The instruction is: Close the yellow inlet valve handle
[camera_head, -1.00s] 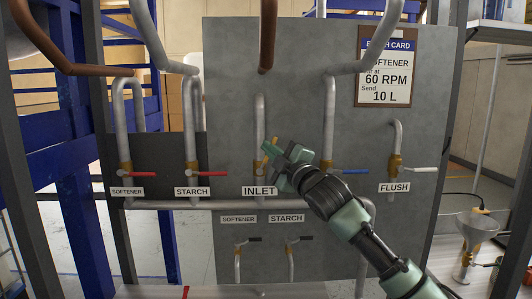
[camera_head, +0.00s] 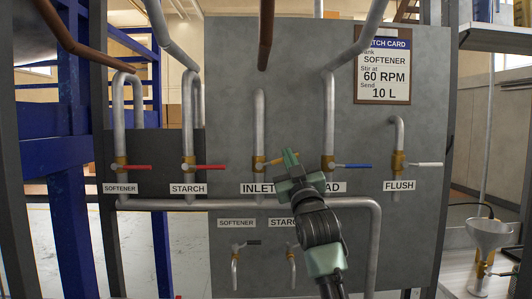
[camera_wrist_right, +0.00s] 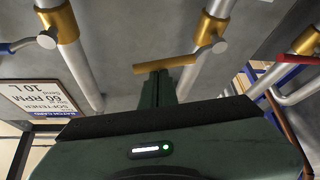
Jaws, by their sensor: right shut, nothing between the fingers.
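The yellow inlet valve handle (camera_head: 275,161) is on the vertical pipe above the INLET label in the head view. It points to the right of its brass valve body (camera_head: 258,163), roughly across the pipe. It also shows in the right wrist view (camera_wrist_right: 165,67), just beyond the fingertips. My right gripper (camera_head: 289,160) is shut and empty at the handle's outer end, partly covering it. In the wrist view the shut fingers (camera_wrist_right: 158,78) overlap the handle's edge; I cannot tell whether they touch. My left gripper is not in view.
Red-handled valves (camera_head: 135,168) stand to the left. A blue-handled valve (camera_head: 352,165) is close to the right of my gripper, and a white-handled flush valve (camera_head: 425,164) is further right. A horizontal pipe (camera_head: 165,204) runs below. A funnel (camera_head: 488,235) stands at the far right.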

